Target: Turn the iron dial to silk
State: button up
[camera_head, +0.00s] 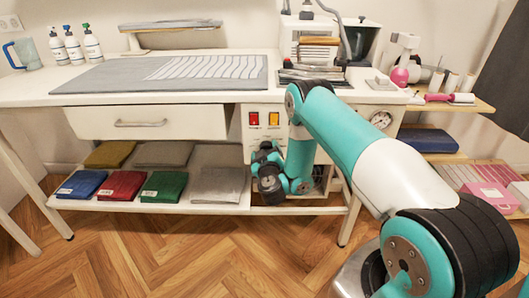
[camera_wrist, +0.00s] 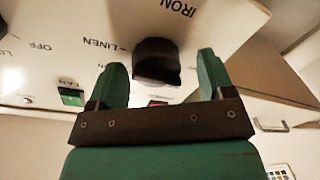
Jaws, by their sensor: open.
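The iron dial (camera_wrist: 157,62) is a dark knob on the white control panel (camera_wrist: 70,25). The word IRON is printed near it, and LINEN and OFF are printed to its left in the wrist view. No silk label is readable, and I cannot tell the dial's pointer direction. My gripper (camera_wrist: 162,60) is open, its two green fingers on either side of the dial with visible gaps. I see no contact. In the head view my arm reaches down to the panel under the table and hides the dial.
A green switch (camera_wrist: 71,97) sits on the panel left of the fingers. A shelf (camera_head: 130,205) below holds folded cloths (camera_head: 122,186). The wooden floor in front is clear.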

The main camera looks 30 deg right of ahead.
jog(key=shift+d, duration=0.15)
jog(key=shift+d, duration=0.1)
jog(key=c, duration=0.9)
jog(key=shift+s+m, duration=0.1)
jog(key=shift+m, duration=1.5)
jog(key=m, duration=0.5)
jog(key=shift+f+m+h, duration=0.15)
jog(key=shift+m+h, duration=0.25)
jog(key=o, duration=0.9)
